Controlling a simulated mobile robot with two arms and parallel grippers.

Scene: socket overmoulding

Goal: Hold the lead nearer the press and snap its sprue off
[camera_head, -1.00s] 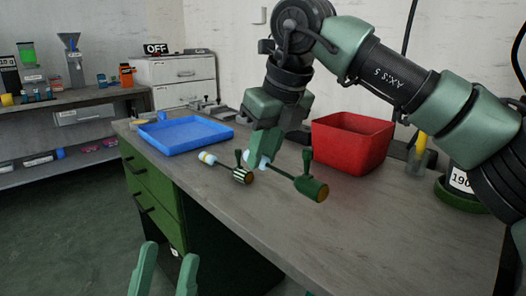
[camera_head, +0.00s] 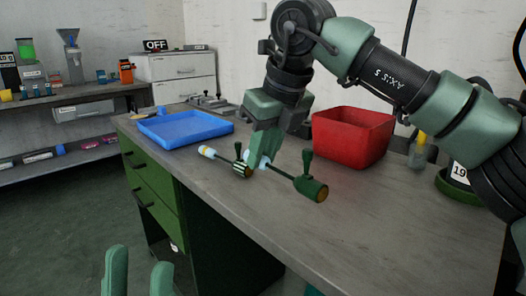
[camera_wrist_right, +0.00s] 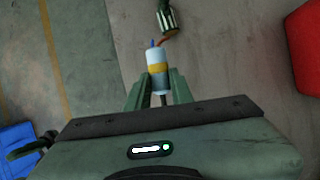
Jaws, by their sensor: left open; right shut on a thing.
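Two leads lie on the grey workbench (camera_head: 370,215). The nearer-right one has a dark green overmoulded socket (camera_head: 314,190) with an upright green sprue (camera_head: 307,162) standing on it. My right gripper (camera_head: 262,158) is shut on this lead's pale connector, which shows a yellow band in the right wrist view (camera_wrist_right: 158,72). The other lead has a striped green socket (camera_head: 241,169) with its own sprue (camera_head: 238,150) and a pale connector with a yellow band (camera_head: 207,152). My left gripper (camera_head: 139,258) is open and empty at the bottom left, off the bench. I cannot identify the press.
A blue tray (camera_head: 185,143) lies at the bench's left end. A red bin (camera_head: 352,148) stands behind the leads, right of my right gripper. Green drawers (camera_head: 150,190) are under the bench. Bare bench top lies in front and right of the leads.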

